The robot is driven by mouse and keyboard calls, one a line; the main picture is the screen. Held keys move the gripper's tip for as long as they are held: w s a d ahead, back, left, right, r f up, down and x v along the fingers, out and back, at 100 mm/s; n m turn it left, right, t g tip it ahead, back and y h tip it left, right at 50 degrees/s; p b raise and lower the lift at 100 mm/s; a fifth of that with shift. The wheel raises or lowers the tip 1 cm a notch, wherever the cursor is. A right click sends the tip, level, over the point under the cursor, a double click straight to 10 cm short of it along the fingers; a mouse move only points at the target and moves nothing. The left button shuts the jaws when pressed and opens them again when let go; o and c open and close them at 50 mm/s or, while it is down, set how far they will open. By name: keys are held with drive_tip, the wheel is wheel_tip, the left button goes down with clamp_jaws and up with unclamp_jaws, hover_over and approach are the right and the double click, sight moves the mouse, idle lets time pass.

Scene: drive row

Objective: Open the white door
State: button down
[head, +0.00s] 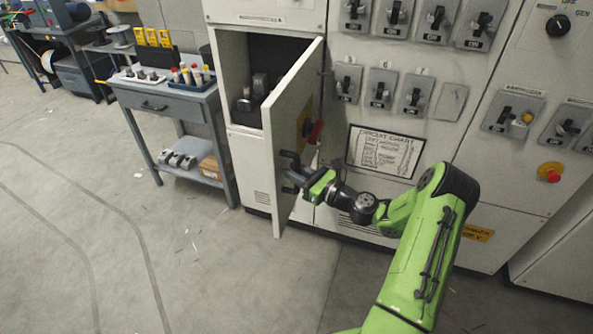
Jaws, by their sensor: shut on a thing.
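The white door (291,112) stands partly open on the lower left cabinet, swung out toward me. Its hinge side is on the right, and its free edge points toward the floor in front of the cabinet. My gripper (289,172) is at the door's lower outer part, shut on the dark handle (290,158). The fingers and handle overlap, so the exact grip is hard to see. The open compartment (240,80) shows dark devices inside.
A grey workbench (170,100) with trays and tools stands left of the cabinet. Switch panels (412,90) and a circuit chart (386,151) are on the cabinet front to the right. The floor (190,260) in front and left is largely clear, with small scraps.

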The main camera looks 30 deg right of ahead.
drive_tip(key=shift+s+d, duration=0.1)
drive_tip(key=shift+s, duration=0.05)
drive_tip(key=shift+f, duration=0.1)
drive_tip(key=c, duration=1.1)
unclamp_jaws()
drive_tip(key=p+v, duration=0.1)
drive_tip(key=v, duration=1.4)
drive_tip(key=shift+s+d, duration=0.1)
drive_tip(key=shift+s, duration=0.3)
